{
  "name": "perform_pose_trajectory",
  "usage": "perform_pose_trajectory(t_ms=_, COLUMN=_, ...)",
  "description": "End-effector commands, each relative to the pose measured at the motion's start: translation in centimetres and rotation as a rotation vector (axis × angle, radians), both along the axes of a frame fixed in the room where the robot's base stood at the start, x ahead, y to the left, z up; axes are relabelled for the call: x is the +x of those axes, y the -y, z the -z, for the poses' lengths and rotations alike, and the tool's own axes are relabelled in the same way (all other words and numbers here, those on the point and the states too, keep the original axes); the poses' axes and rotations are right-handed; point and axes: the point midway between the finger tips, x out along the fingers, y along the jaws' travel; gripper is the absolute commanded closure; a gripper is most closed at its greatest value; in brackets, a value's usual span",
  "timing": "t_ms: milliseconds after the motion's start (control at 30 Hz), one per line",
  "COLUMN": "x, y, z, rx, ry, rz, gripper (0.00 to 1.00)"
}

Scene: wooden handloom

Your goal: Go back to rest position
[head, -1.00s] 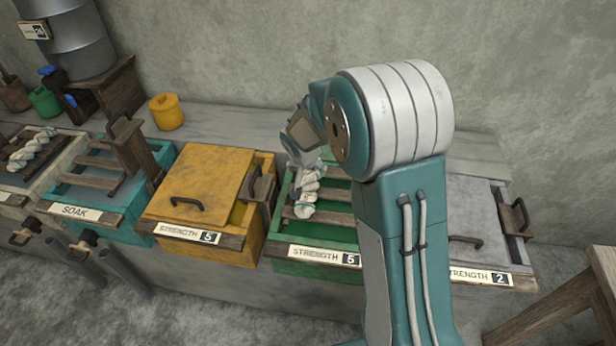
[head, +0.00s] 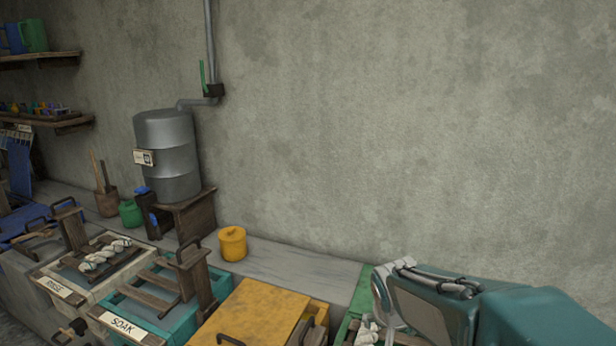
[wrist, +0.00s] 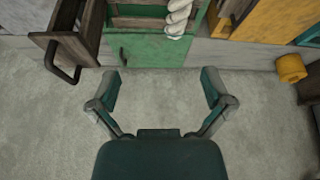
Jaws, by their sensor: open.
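My gripper (wrist: 162,90) is open and empty in the wrist view, with its two fingers spread wide apart. Past its fingertips is the green vat (wrist: 150,50), with a white twisted skein (wrist: 177,14) lying over its edge. In the head view my arm reaches in from the lower right, over the green vat (head: 362,290). The fingers are not clearly seen there. A bit of the white skein (head: 367,332) shows below my arm, apart from it.
The yellow lidded vat (head: 255,312), the teal SOAK vat (head: 150,312) and the RINSE vat (head: 52,277) with a skein (head: 105,252) stand to the left. A yellow pot (head: 232,243) and a metal drum (head: 167,155) are behind them. The wall above is clear.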

Motion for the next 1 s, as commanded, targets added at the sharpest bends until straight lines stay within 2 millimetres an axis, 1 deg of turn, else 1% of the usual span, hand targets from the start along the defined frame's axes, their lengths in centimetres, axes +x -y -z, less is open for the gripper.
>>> perform_pose_trajectory(t_ms=33, x=-1.2, y=0.2, z=-1.1, rx=0.0, ry=0.008, rz=-0.01, gripper=0.0)
perform_pose_trajectory(t_ms=100, x=-2.8, y=0.3, z=-2.2, rx=0.0, ry=0.013, rz=-0.029, gripper=0.0)
perform_pose_trajectory(t_ms=300, x=-7.6, y=0.5, z=-4.6, rx=0.0, ry=0.023, rz=-0.089, gripper=0.0)
perform_pose_trajectory(t_ms=500, x=-12.5, y=0.4, z=-6.1, rx=0.003, ry=0.04, rz=-0.155, gripper=0.0)
perform_pose_trajectory(t_ms=700, x=-16.9, y=0.0, z=-6.6, rx=0.006, ry=0.058, rz=-0.228, gripper=0.0)
perform_pose_trajectory(t_ms=833, x=-18.8, y=-0.2, z=-6.6, rx=0.008, ry=0.066, rz=-0.262, gripper=0.0)
perform_pose_trajectory(t_ms=900, x=-19.3, y=-0.3, z=-6.6, rx=0.007, ry=0.068, rz=-0.272, gripper=0.0)
perform_pose_trajectory(t_ms=1000, x=-19.5, y=-0.3, z=-6.5, rx=0.008, ry=0.068, rz=-0.279, gripper=0.0)
